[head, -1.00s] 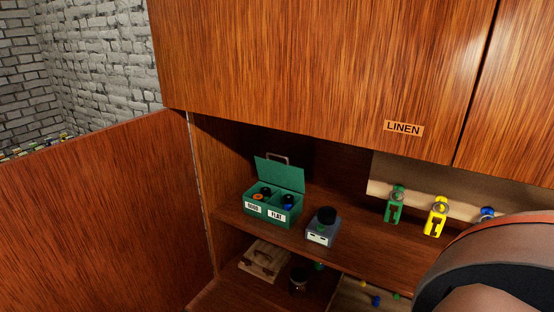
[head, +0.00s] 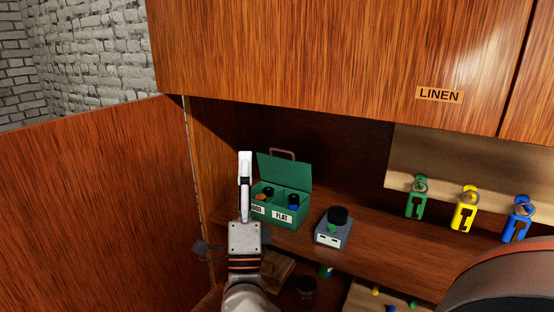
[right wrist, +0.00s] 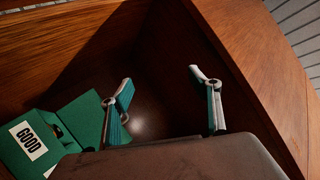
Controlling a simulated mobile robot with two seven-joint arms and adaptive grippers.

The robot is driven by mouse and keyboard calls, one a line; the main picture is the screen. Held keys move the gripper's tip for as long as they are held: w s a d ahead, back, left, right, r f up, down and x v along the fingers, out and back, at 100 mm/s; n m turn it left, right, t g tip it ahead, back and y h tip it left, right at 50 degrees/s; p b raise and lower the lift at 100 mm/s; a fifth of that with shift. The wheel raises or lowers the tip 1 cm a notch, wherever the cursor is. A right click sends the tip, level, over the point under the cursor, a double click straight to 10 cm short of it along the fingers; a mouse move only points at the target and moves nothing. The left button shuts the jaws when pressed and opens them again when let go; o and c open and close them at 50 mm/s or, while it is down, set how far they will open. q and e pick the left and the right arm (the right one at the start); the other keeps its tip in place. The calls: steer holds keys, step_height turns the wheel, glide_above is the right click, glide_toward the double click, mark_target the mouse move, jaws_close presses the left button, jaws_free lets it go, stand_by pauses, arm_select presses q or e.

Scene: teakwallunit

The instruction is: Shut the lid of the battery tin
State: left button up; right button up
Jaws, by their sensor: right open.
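The green battery tin (head: 291,211) stands on the cabinet shelf. Its lid (head: 284,171) is open and stands up at the back, with a handle at its top edge. The front labels read GOOD and FLAT, and batteries (head: 293,201) show in both compartments. My right gripper (head: 244,158) points up in front of the tin's left end in the head view and covers part of the GOOD label. In the right wrist view the right gripper (right wrist: 159,80) is open and empty, with the tin (right wrist: 52,135) at its left. My left gripper is out of view.
A small grey device (head: 333,228) with a black knob stands right of the tin. Green (head: 416,200), yellow (head: 464,210) and blue (head: 517,218) tags hang further right. The open cabinet door (head: 90,200) is at left, and the LINEN cupboard (head: 340,70) overhangs the shelf.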

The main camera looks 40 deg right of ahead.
steer(key=d+r+m+g+h+b, duration=0.2)
steer(key=d+m+g+h, duration=0.4)
steer(key=m+g, duration=0.55)
steer(key=m+g+y+b, duration=0.3)
steer(key=m+y, duration=0.2)
steer(key=m, duration=0.7)
glide_toward(282, 150)
steer(key=x, duration=0.3)
steer(key=shift+y, duration=0.3)
steer(key=b+x, duration=0.1)
steer(key=x, duration=0.6)
steer(key=shift+w+d, duration=0.1)
steer(key=shift+d, duration=0.05)
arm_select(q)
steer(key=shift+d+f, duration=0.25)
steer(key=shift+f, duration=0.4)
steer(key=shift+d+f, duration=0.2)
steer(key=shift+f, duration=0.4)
arm_select(e)
steer(key=c, duration=1.3)
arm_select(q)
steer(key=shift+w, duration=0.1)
arm_select(e)
steer(key=shift+c, duration=0.2)
